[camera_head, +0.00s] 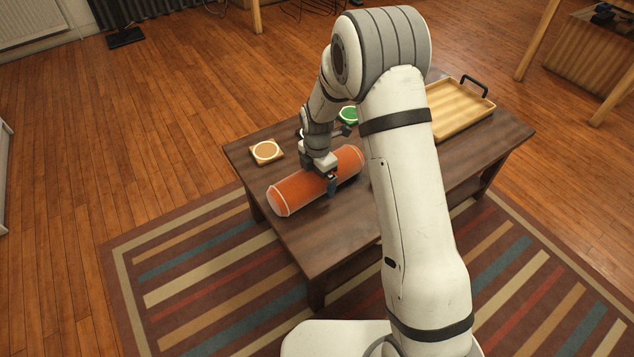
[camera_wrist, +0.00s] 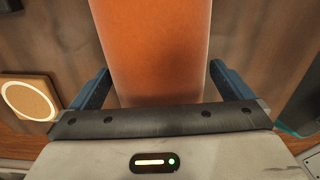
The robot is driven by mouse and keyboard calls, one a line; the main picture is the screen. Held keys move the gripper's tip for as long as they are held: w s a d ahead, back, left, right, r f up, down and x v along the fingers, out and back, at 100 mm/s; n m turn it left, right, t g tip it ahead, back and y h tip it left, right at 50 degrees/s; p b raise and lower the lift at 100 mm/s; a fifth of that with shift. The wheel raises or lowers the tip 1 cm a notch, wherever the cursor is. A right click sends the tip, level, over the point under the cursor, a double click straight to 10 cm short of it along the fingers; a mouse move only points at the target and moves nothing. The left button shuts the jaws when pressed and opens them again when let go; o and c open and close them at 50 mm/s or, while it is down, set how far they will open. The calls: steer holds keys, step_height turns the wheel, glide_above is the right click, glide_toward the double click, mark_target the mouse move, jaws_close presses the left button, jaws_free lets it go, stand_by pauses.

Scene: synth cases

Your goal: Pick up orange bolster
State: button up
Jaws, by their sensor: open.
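The orange bolster (camera_head: 298,191) lies on its side on the dark wooden table (camera_head: 340,237), near the table's left end. It is a cylinder with pale piping at its end. My gripper (camera_head: 329,184) is over the middle of the bolster, pointing down. In the wrist view the bolster (camera_wrist: 155,50) runs between the two blue fingers of my gripper (camera_wrist: 158,88), with a narrow gap showing on each side. The fingers are open and straddle it. My arm hides part of the table.
A coaster with a pale ring (camera_head: 266,151) lies left of the bolster; it also shows in the wrist view (camera_wrist: 28,100). A green round item (camera_head: 348,115) lies behind my gripper. A wooden tray with dark handles (camera_head: 460,108) stands at the table's back right. A striped rug (camera_head: 205,262) lies below.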

step_height(320, 180, down, 3)
steer(key=shift+r, duration=0.25)
steer(key=shift+c, duration=0.3)
steer(key=c, duration=1.1)
